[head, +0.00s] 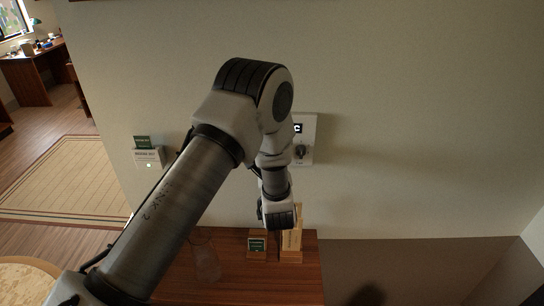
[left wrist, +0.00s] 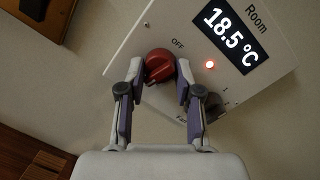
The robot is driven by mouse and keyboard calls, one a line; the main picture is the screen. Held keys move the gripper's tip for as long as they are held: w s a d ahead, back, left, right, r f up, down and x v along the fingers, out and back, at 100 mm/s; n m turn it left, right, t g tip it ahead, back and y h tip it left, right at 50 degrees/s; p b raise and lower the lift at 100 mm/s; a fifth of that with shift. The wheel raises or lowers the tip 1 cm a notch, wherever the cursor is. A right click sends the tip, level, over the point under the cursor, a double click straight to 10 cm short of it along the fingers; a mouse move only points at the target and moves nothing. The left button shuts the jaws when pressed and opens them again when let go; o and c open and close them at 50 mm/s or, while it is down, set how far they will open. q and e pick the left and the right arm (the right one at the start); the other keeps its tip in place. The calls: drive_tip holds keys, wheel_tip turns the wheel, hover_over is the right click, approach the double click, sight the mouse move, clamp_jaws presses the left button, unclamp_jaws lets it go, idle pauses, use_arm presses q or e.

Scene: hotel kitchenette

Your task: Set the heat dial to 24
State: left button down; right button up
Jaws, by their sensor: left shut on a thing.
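In the left wrist view a white wall panel (left wrist: 130,62) sits tilted. Its lit display (left wrist: 230,40) reads "Room 18.5 °C", and a small red light (left wrist: 210,64) glows below it. A red dial (left wrist: 159,66) is mounted near the "OFF" mark. My left gripper (left wrist: 160,72) has a finger on each side of this red dial and is shut on it. A dark knob lies behind the right finger, partly hidden. In the head view the panel (head: 308,124) shows beside my arm, which hides the gripper's fingers. My right gripper is in neither view.
A wooden counter (head: 230,283) below the panel holds a clear glass vessel (head: 206,262), a small sign (head: 257,244) and an upright wooden block (head: 292,240). The wall right of the panel is bare.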

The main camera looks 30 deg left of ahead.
use_arm(q)
drive_tip(key=c, duration=1)
unclamp_jaws()
drive_tip(key=shift+w+r, duration=0.1)
drive_tip(key=shift+r, duration=0.15)
drive_tip(key=shift+o, duration=1.1)
drive_tip(key=shift+f, duration=0.15)
drive_tip(key=v, duration=1.2)
drive_tip(key=shift+a, duration=0.15)
